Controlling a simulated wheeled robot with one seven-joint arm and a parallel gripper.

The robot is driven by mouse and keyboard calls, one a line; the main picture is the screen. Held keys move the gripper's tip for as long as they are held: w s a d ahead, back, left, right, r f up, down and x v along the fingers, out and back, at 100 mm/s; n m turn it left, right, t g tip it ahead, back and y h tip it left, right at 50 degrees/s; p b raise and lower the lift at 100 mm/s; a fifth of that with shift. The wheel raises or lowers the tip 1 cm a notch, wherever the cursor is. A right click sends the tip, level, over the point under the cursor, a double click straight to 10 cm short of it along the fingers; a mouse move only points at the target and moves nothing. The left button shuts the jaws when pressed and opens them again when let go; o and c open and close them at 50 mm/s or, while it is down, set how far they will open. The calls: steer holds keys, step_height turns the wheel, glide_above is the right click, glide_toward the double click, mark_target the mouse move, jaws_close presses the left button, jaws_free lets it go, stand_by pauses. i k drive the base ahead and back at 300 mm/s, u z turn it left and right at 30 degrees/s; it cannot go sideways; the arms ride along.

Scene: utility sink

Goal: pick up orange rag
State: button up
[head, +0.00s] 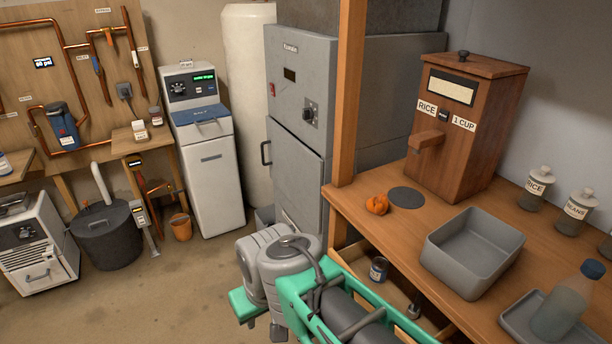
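The orange rag (377,204) is a small crumpled bundle on the wooden counter (350,203), near its left end. It lies beside a dark round disc (406,197) and left of the wooden rice dispenser (458,130). Nothing is touching it from above. Grey and green links of my arm show at the bottom centre, in front of and below the counter edge. My gripper's fingers are not visible in the head view.
A wooden post (348,95) rises at the counter's left corner, close to the rag. Labelled jars (536,188) line the wall. A can (378,269) sits below the counter.

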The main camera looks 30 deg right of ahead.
mark_target(377, 205)
steer(key=z, duration=0.15)
steer(key=i, duration=1.75)
steer(key=z, duration=0.35)
